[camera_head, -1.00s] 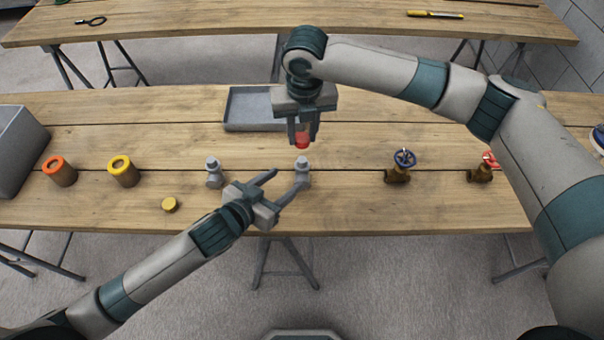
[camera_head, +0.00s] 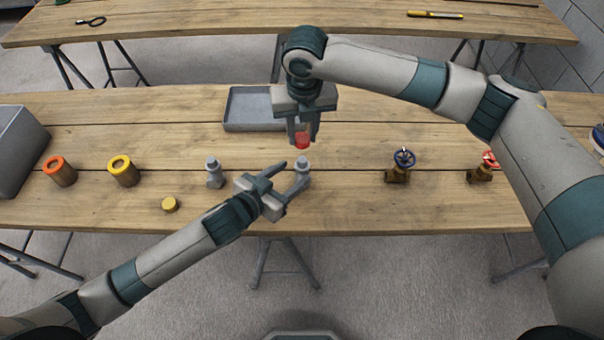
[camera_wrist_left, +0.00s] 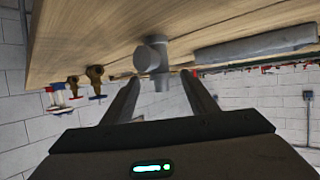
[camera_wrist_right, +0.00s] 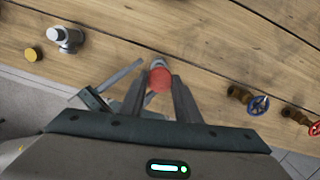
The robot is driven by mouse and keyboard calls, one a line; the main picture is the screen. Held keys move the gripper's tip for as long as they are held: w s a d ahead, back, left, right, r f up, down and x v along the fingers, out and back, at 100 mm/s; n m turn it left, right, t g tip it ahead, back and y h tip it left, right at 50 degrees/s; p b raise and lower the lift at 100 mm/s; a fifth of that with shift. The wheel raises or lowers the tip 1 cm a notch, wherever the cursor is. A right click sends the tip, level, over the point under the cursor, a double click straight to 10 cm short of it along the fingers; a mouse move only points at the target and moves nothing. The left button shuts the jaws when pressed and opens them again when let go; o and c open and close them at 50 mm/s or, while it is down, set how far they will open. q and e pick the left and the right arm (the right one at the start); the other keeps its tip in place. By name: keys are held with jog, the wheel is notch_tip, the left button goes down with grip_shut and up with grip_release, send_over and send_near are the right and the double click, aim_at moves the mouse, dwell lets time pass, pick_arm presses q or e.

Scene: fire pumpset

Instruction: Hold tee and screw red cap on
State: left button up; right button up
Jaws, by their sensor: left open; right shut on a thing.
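My right gripper (camera_head: 302,138) is shut on the red cap (camera_head: 302,142) and holds it just above a grey tee (camera_head: 302,168). In the right wrist view the red cap (camera_wrist_right: 159,77) sits between the fingertips, with the tee (camera_wrist_right: 157,63) partly hidden beyond it. My left gripper (camera_head: 293,173) is open, its fingers on either side of the near part of this tee. In the left wrist view the tee (camera_wrist_left: 153,57) lies ahead between the open fingers. I cannot tell whether they touch it. A second grey tee (camera_head: 214,172) stands to the left.
A yellow cap (camera_head: 169,204) lies near the front edge. Orange-topped (camera_head: 60,170) and yellow-topped (camera_head: 123,170) cylinders stand left, by a grey bin (camera_head: 18,150). A grey tray (camera_head: 255,110) lies behind. Blue-handled (camera_head: 398,168) and red-handled (camera_head: 485,168) valves are at right.

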aim_at(308, 163)
pick_arm(q)
jog(key=x, duration=0.9)
grip_shut()
